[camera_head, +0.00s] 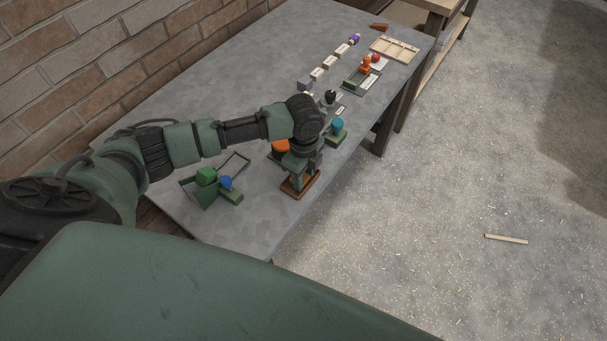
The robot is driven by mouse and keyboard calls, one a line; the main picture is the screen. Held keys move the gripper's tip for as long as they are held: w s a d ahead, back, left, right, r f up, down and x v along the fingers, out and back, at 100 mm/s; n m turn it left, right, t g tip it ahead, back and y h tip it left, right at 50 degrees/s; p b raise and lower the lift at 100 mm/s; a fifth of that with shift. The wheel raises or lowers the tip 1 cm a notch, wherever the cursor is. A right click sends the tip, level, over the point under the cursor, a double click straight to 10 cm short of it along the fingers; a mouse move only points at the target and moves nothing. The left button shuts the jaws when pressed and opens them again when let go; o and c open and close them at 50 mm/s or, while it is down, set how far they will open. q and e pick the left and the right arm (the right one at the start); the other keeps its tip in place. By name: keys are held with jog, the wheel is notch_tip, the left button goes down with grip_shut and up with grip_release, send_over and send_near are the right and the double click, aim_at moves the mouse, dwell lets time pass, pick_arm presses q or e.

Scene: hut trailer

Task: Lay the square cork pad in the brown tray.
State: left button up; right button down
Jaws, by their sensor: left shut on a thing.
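The brown tray (313,181) lies on the grey table near its front edge. My left gripper (299,176) points down right over the tray, with its fingers low at the tray. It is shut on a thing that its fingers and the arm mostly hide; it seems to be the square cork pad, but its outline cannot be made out. Whether the held thing touches the tray floor cannot be told from here. My right gripper is not in view.
An orange round thing (280,146) is close behind my left gripper. A teal-topped piece (337,125) stands to the right. Several pale blocks line the far table.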

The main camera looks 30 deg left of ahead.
aim_at(304, 179)
pick_arm(q)
jog(key=o, duration=1.3)
notch_tip(304, 179, up, 12)
jog(key=shift+r+b, duration=0.1)
jog(key=shift+b, duration=0.45)
